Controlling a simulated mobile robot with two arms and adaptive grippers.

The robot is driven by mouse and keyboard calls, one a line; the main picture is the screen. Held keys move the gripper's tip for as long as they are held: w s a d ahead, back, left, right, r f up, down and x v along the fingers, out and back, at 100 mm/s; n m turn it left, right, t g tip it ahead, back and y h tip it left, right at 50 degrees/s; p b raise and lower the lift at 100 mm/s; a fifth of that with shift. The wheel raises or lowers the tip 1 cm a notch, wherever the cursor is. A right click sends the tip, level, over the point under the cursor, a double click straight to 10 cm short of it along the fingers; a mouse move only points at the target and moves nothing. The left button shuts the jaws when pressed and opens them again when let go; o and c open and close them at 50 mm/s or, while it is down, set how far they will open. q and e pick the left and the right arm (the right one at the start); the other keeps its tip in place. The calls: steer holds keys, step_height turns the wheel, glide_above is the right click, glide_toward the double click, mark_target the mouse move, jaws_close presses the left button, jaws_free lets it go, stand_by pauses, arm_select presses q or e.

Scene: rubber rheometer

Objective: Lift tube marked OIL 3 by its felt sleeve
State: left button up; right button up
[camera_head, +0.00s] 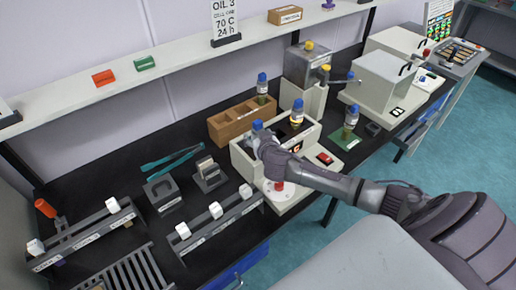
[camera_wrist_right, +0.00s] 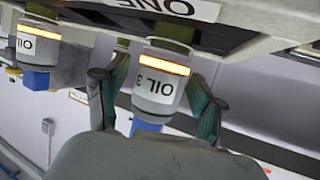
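The tube marked OIL 3 (camera_wrist_right: 160,84) shows upside down in the right wrist view, with a white label, a glowing orange band and a blue cap (camera_wrist_right: 146,126). An olive-dark part (camera_wrist_right: 172,45) lies beyond the band; I cannot tell whether it is the felt sleeve. My right gripper (camera_wrist_right: 152,92) is open, one finger on each side of the tube, with a gap at least on the left. In the head view my right gripper (camera_head: 264,145) is at the pale block heater, by a blue-capped tube (camera_head: 257,126), and hides much of it. My left gripper is out of view.
A second labelled tube (camera_wrist_right: 38,45) stands beside it in the wrist view. A shelf sign (camera_head: 225,24) reads OIL 3, 70 C, 24 h.

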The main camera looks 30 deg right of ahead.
jaws_close()
steer(key=shift+r, duration=0.1)
